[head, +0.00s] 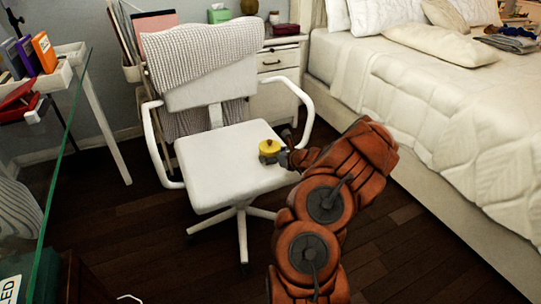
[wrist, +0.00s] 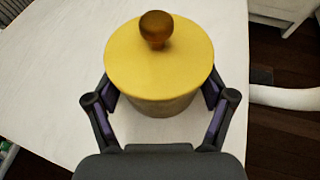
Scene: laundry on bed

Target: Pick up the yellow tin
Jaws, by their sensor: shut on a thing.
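The yellow tin (head: 269,147) is at the right part of the white chair seat in the head view. In the wrist view the yellow tin (wrist: 160,62) shows a round yellow lid with a brown knob and a duller lower body. My gripper (wrist: 162,100) has one finger on each side of the tin, shut on its body. In the head view my gripper (head: 284,157) reaches the tin from the right. The tin is upright on or just above the seat; I cannot tell which. Its underside is hidden.
The white swivel chair (head: 215,180) has armrests and a knitted blanket (head: 205,52) over its back. A bed (head: 440,90) stands at right, a drawer cabinet (head: 277,60) behind. A glass-edged desk (head: 62,130) is at left. Dark floor lies between chair and bed.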

